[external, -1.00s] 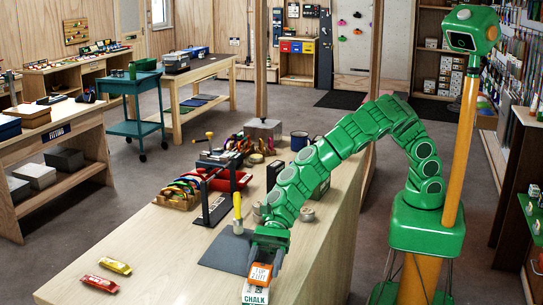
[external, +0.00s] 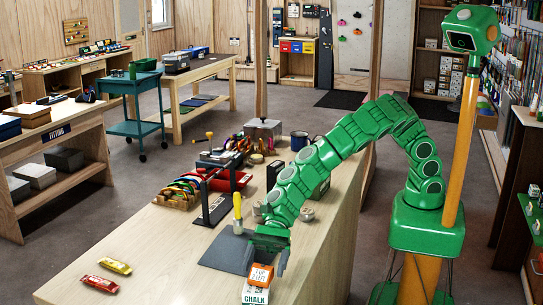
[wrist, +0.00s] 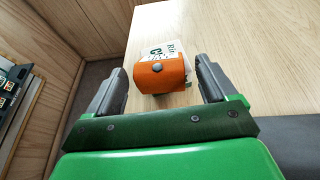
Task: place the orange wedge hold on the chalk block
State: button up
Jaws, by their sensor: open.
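The orange wedge hold (external: 261,274) rests on top of the white chalk block (external: 255,294), near the front edge of the bench. In the wrist view the orange hold (wrist: 160,76) has a grey bolt in its face and covers part of the chalk block (wrist: 176,50) behind it. My gripper (external: 268,262) is open, and in the wrist view its two fingers (wrist: 163,85) stand apart on either side of the hold, with gaps and no contact visible.
A dark grey mat (external: 227,253) lies on the bench behind the gripper, with a yellow-handled tool (external: 237,214) standing at its far side. Yellow (external: 115,266) and red (external: 101,284) bars lie at the left. The bench between them and the chalk block is clear.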

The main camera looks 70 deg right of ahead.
jog(key=v, duration=1.1)
jog(key=shift+d+r, duration=0.2)
jog(key=shift+d, duration=0.15)
dwell(0.6)
